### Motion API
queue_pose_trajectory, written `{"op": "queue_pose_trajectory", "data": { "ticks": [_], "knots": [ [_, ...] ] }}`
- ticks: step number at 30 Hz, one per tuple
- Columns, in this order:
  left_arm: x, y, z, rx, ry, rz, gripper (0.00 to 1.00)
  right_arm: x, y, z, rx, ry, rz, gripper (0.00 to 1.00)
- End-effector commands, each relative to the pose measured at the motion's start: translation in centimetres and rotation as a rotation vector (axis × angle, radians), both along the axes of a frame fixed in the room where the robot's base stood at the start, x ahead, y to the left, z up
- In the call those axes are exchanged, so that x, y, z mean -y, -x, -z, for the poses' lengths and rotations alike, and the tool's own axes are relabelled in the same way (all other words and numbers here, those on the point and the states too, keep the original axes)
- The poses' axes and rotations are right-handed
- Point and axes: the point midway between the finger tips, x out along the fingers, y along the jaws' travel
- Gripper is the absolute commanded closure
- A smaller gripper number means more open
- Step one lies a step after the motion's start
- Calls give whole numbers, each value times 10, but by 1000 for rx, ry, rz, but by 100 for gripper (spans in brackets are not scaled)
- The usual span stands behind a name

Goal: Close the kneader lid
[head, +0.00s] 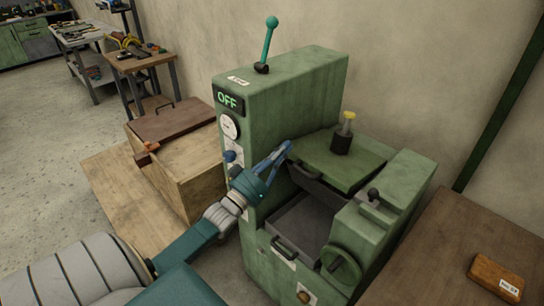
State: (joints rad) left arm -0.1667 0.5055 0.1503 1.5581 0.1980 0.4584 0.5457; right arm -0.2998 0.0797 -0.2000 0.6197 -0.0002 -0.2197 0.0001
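The kneader (280,100) is a green machine with an OFF display on its tall rear housing. Its green lid (350,163) sits over the back of the trough, carrying a black post with a yellow top. The lid looks raised at its front edge, where a dark handle shows. The grey trough (300,228) lies uncovered in front. My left gripper (286,147) reaches in from the left, its blue fingertips close together at the lid's left corner. I cannot tell whether they touch it. Nothing shows between them. My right gripper is not in view.
A green handwheel (341,266) and a black-knobbed lever (373,195) are on the machine's right side. A wooden box (180,160) stands left of it. A brown table (450,255) with a labelled block (496,279) is at the right.

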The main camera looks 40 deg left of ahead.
Motion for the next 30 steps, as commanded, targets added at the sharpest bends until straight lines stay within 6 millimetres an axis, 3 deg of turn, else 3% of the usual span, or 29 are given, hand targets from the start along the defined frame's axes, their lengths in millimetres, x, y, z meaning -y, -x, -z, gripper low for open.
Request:
{"op": "queue_pose_trajectory", "data": {
  "ticks": [1, 7, 21, 25, 30],
  "knots": [
    [2, 1, 13, -8, 4, -2, 100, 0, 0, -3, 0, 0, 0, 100],
    [6, 2, 35, -3, 1, -1, 100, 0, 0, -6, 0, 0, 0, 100],
    [8, 3, 42, -1, 1, 1, 100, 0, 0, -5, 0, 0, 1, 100],
    [8, 4, 53, 14, 3, 0, 100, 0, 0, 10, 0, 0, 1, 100],
    [7, 8, 75, 67, 7, 0, 100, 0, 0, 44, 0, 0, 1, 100]
  ]
}}
